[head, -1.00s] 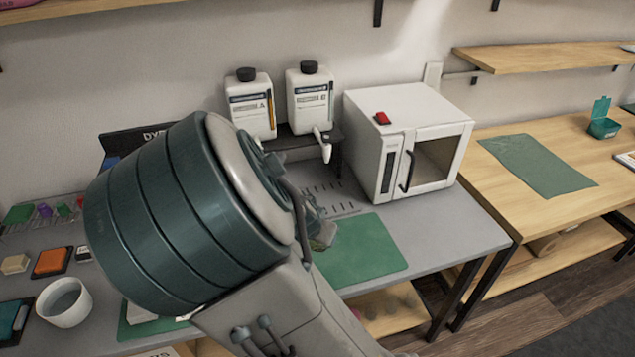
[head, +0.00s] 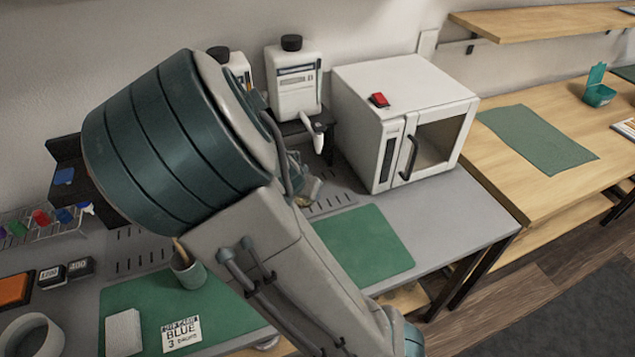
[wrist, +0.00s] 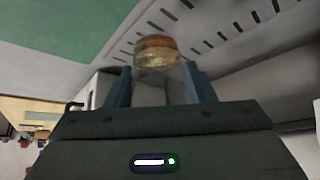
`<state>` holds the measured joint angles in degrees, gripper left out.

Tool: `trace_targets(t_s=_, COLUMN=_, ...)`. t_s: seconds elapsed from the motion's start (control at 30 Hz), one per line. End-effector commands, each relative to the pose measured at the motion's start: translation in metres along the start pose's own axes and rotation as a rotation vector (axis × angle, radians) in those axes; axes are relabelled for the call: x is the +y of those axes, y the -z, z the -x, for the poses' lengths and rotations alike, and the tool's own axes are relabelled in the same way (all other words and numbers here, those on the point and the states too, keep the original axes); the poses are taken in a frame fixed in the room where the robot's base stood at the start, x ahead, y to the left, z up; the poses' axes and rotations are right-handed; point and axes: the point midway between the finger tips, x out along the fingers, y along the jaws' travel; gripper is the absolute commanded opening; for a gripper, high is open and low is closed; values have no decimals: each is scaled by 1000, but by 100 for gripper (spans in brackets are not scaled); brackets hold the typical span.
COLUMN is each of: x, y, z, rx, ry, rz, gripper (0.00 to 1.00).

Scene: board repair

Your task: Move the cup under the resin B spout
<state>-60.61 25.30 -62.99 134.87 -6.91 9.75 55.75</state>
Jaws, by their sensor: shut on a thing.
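The resin B bottle (head: 294,80) is white with a black cap and stands on a dark raised stand. Its white spout (head: 318,141) hangs over the stand's front edge. In the wrist view my gripper (wrist: 158,84) is shut on a clear cup (wrist: 157,53) with an amber layer in it. In the head view my arm covers most of the gripper. Part of it, or of the cup, shows just below and left of the spout, but I cannot tell whether the cup is directly beneath it.
A white oven (head: 400,115) with a red switch stands right of the spout. The resin A bottle (head: 237,66) is partly behind my arm. A green mat (head: 362,245) lies in front. A small pot (head: 188,271) and a white bowl (head: 32,337) are on the left.

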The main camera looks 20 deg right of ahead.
Motion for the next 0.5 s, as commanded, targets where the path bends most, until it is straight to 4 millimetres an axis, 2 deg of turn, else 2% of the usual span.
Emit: trace_targets(t_s=0.5, x=0, y=30, z=-53, rx=1, ry=-1, rz=-2, gripper=26)
